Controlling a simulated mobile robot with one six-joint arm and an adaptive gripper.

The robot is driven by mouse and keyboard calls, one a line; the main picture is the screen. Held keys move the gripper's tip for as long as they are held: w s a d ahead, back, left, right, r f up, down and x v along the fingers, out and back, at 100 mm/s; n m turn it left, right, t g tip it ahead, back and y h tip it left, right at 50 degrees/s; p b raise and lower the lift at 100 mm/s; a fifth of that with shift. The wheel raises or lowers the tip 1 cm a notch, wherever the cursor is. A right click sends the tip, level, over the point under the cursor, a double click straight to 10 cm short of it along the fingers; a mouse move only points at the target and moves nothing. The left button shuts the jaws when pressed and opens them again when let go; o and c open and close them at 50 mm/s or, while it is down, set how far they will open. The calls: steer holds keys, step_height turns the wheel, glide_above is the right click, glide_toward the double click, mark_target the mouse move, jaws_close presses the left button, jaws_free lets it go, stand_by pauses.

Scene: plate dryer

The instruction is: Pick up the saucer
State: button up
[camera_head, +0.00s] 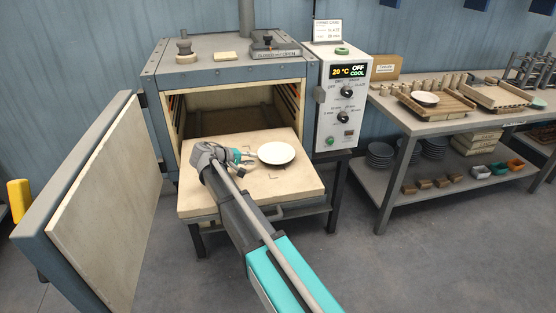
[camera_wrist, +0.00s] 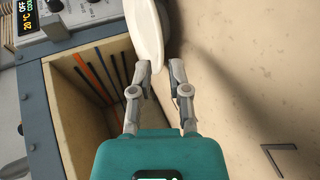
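A white saucer (camera_head: 276,153) lies level on the pale slab (camera_head: 300,190) at the open kiln's mouth, apparently raised slightly on small supports. My gripper (camera_head: 252,156) is just left of it, low over the slab and pointing at its rim. In the wrist view the saucer (camera_wrist: 147,28) shows nearly edge-on. Its near rim reaches between the fingertips of my gripper (camera_wrist: 160,66), close to the left finger. The fingers are apart, with a gap on the right finger's side. Whether the left finger touches the rim is unclear.
The kiln door (camera_head: 105,200) stands open at left. The control box (camera_head: 342,100), reading 20 °C, OFF and COOL, is right of the kiln opening. A table (camera_head: 440,125) at right holds another white dish (camera_head: 425,98) on a wooden rack. Stacked dark plates (camera_head: 380,154) sit on its lower shelf.

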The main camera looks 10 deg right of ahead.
mark_target(264, 159)
steer(key=shift+w+d+f, duration=0.2)
steer(key=shift+d+f, duration=0.05)
steer(key=shift+d, duration=0.25)
steer(key=shift+f, duration=0.1)
steer(key=b+x, duration=0.2)
steer(key=x, duration=0.2)
steer(key=shift+d+f, duration=0.1)
steer(key=shift+f, duration=0.05)
steer(key=shift+w+d+f+b, duration=0.1)
steer(key=shift+w+d+b, duration=0.05)
steer(key=shift+d+b, duration=0.2)
jaws_close()
